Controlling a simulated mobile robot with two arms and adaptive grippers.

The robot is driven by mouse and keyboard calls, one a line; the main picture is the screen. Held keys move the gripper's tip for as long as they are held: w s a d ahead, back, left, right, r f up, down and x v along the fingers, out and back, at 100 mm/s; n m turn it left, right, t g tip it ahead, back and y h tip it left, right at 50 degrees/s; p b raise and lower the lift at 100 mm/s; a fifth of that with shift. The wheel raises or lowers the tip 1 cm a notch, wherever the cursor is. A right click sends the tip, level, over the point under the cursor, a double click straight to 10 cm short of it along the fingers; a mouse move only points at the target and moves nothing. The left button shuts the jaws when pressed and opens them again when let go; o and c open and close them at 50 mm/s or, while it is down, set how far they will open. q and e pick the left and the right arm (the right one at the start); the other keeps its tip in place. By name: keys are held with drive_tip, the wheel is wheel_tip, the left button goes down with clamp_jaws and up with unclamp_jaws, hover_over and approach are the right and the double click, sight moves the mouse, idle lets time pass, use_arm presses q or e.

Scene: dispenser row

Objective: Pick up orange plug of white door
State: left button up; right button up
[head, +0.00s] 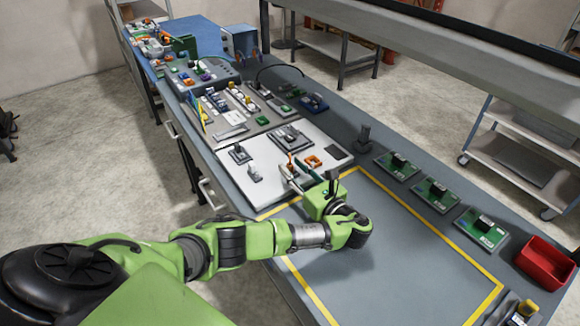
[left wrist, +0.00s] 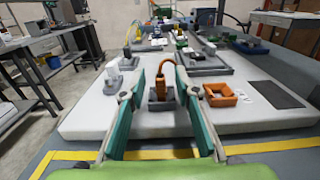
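The orange plug (head: 290,161) stands on the white door (head: 268,178), a flat white panel lying on the table. In the left wrist view the orange plug (left wrist: 161,88) is upright in a dark grey socket (left wrist: 162,104), with an orange loop curving from its top. My left gripper (head: 299,173) is low over the near part of the white door. In the left wrist view its green fingers (left wrist: 158,82) are open, one on each side of the plug, with visible gaps. I cannot tell whether the tips reach fully around it. My right gripper is out of view.
An orange bracket (left wrist: 220,95) lies just right of the plug, close to the right finger. A light grey part (left wrist: 113,77) stands left of the fingers. Green circuit boards (head: 437,194) and a red bin (head: 543,262) line the right edge. The yellow-outlined area (head: 400,250) is mostly clear.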

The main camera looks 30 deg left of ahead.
use_arm(q)
drive_tip(key=shift+w+a, duration=0.1)
drive_tip(key=shift+a, duration=0.1)
drive_tip(key=shift+d, duration=0.1)
clamp_jaws()
drive_tip(key=shift+r, duration=0.55)
wheel_tip(320, 180, up, 2)
drive_tip(key=shift+r+b, duration=0.1)
drive_tip(key=shift+b, duration=0.2)
drive_tip(key=s+a+r+p, duration=0.1)
drive_tip(key=s+a+r, duration=0.1)
drive_tip(key=s+r, duration=0.7)
drive_tip(key=s, duration=0.4)
drive_tip(key=shift+s+a+r+p, duration=0.2)
drive_tip(key=shift+a+r+p, duration=0.1)
drive_tip(key=shift+a+r, duration=0.1)
